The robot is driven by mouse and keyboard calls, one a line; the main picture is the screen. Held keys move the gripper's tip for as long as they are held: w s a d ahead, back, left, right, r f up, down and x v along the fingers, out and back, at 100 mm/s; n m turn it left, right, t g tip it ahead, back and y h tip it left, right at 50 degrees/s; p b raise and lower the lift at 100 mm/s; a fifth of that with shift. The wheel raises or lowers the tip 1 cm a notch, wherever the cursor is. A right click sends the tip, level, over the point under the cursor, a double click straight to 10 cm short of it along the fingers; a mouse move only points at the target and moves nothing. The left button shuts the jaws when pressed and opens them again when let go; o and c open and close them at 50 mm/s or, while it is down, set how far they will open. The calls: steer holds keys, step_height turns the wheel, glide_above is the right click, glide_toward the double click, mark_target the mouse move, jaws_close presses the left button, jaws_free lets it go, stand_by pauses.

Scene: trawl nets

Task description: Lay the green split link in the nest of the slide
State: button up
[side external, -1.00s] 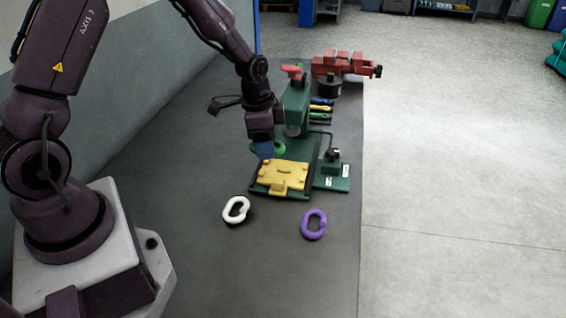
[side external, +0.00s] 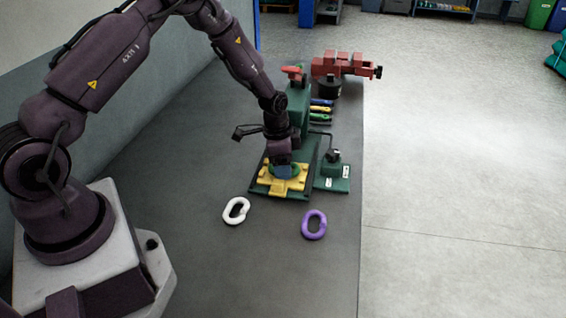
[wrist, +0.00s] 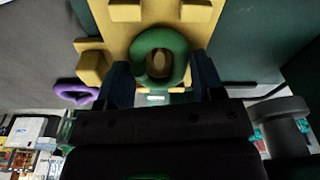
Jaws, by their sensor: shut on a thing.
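The green split link (wrist: 178,45) is between the two fingers of my gripper (wrist: 162,85) in the wrist view. My gripper (side external: 283,168) is shut on it, over the yellow slide (side external: 278,188). In the side view only part of the green link (side external: 297,171) shows beside the fingers. The yellow slide (wrist: 114,22) lies behind the link in the wrist view, with raised blocks around it. I cannot tell whether the link touches the slide. The nest is mostly hidden by the link and fingers.
A white link (side external: 229,216) and a purple link (side external: 314,213) lie on the dark bench in front. The green press (side external: 298,105) stands behind the slide. A red vise (side external: 340,64) is at the back.

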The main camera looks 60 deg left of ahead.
steer(key=shift+f, duration=0.15)
steer(key=o, duration=0.8)
steer(key=s+d+r+n+t, duration=0.1)
steer(key=s+r, duration=0.1)
steer(key=r, duration=0.9)
steer(key=s+d+r, duration=0.1)
steer(key=s+r, duration=0.2)
steer(key=r, duration=0.8)
steer(key=s+d+r+n+t, duration=0.1)
steer(key=s+d+r+n, duration=0.1)
steer(key=s, duration=0.4)
steer(key=s+d+r+n+t, duration=0.1)
steer(key=s+d+r, duration=0.1)
steer(key=s+r, duration=0.3)
steer(key=s+d+r+n+t, duration=0.1)
steer(key=s+d+r+n, duration=0.1)
steer(key=s, duration=0.6)
steer(key=shift+s+d+r+n+y, duration=0.15)
steer(key=shift+d+r+y, duration=0.1)
steer(key=shift+r, duration=0.2)
steer(key=shift+s+d+r+n+y, duration=0.15)
steer(key=shift+d+r, duration=0.1)
steer(key=shift+r, duration=0.15)
